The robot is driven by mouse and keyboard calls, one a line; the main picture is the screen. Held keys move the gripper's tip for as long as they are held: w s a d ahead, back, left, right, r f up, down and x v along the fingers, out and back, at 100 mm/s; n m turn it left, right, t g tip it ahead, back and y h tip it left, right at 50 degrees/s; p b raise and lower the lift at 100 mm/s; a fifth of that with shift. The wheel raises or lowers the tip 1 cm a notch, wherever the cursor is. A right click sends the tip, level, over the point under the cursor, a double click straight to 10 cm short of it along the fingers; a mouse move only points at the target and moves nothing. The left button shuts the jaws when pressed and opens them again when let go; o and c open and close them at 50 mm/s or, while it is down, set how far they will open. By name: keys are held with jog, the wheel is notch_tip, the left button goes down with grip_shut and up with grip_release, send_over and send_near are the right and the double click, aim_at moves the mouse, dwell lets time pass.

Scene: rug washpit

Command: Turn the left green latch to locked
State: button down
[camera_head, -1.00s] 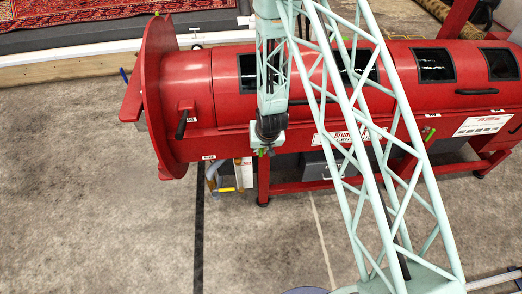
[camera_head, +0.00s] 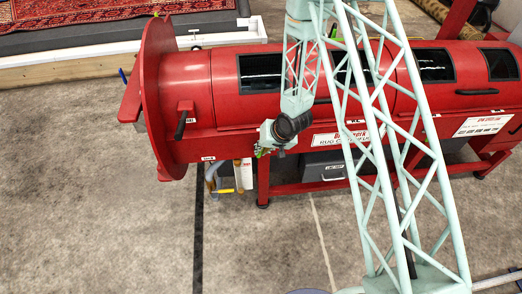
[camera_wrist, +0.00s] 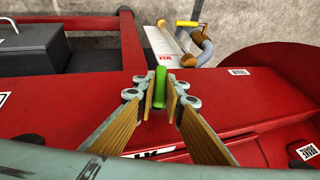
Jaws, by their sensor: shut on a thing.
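The left green latch (camera_wrist: 160,84) is a small bright green lever on the front of the red machine. In the wrist view it stands lengthwise, up and down the picture, between my fingers. My gripper (camera_wrist: 161,101) is shut on it, with one finger on each side. In the head view my gripper (camera_head: 263,151) is at the lower front edge of the red drum machine (camera_head: 228,140), left of its white name sign (camera_head: 338,138). There the wrist and fingers mostly hide the latch. Whether it reads as locked cannot be told.
A black handle (camera_head: 181,124) sticks out on the machine's left end. Below the machine are a hose and yellow-handled valve (camera_head: 222,190) and a grey box (camera_head: 324,168). Open concrete floor (camera_head: 110,225) lies in front. A patterned rug (camera_head: 85,12) lies behind.

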jog(key=shift+d+m+y+p, duration=0.15)
jog(key=shift+m+y+p, duration=0.15)
jog(key=shift+y+p, duration=1.4)
jog(key=shift+p, duration=0.15)
jog(key=shift+d+f+m+y+p, duration=0.1)
jog(key=shift+m+y+p, duration=0.15)
jog(key=shift+y, duration=0.55)
jog(key=shift+d+f+m+y+p, duration=0.1)
jog(key=shift+m+y+p, duration=0.15)
jog(key=shift+y, duration=0.55)
jog(key=y+b, duration=0.1)
jog(key=y, duration=0.1)
jog(key=m+y+b, duration=0.1)
jog(key=y+b, duration=0.1)
jog(key=shift+f+y, duration=0.3)
jog(key=shift+f, duration=0.05)
jog(key=shift+m+t+y+b, duration=0.3)
jog(key=shift+m+y+b, duration=0.2)
jog(key=shift+y+b, duration=0.5)
jog(key=shift+w+r, duration=0.1)
jog(key=shift+r, duration=0.1)
